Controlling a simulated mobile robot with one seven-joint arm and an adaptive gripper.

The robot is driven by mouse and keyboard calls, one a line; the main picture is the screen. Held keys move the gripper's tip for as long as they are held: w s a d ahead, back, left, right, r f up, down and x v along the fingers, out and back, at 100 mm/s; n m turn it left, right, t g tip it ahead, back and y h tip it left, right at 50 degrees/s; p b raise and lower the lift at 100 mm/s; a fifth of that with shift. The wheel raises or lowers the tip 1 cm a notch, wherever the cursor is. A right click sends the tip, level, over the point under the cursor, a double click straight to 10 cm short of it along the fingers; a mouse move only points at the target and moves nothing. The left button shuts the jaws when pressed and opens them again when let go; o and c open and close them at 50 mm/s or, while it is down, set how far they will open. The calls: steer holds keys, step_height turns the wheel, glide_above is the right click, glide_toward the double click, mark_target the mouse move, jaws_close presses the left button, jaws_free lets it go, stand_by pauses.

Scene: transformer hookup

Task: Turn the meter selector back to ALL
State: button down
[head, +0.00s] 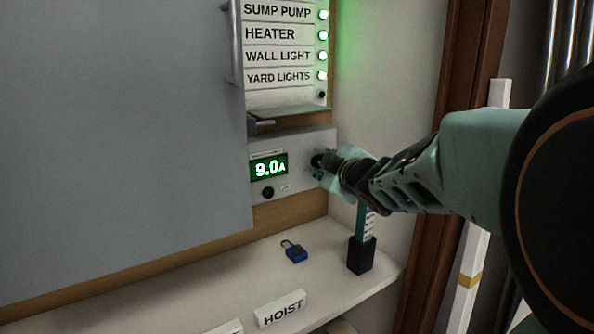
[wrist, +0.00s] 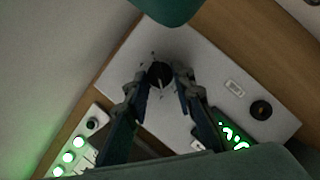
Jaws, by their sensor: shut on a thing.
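The meter panel (head: 298,146) is a pale plate on a wooden backboard. Its green display (head: 269,168) reads 9.0A. The selector knob (wrist: 160,75) is a round dark knob with a pointer line, ringed by small marks on the plate. My gripper (wrist: 160,76) has one finger on each side of the knob and is shut on it. In the head view my gripper (head: 322,163) reaches the panel from the right and hides most of the knob and its marks. The lettering around the knob is too small to read.
A black button (head: 268,193) sits below the display. Labels with lit green lamps (head: 322,55) are above. A grey door (head: 120,140) stands at the left. On the shelf (head: 225,295) are a blue padlock (head: 294,251), a HOIST label (head: 281,309) and a black holder (head: 361,255).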

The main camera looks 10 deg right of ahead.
stand_by(0.3)
steer(key=c, duration=1.6)
jaws_free()
steer(key=shift+r+p, duration=0.2)
steer(key=shift+p, duration=0.7)
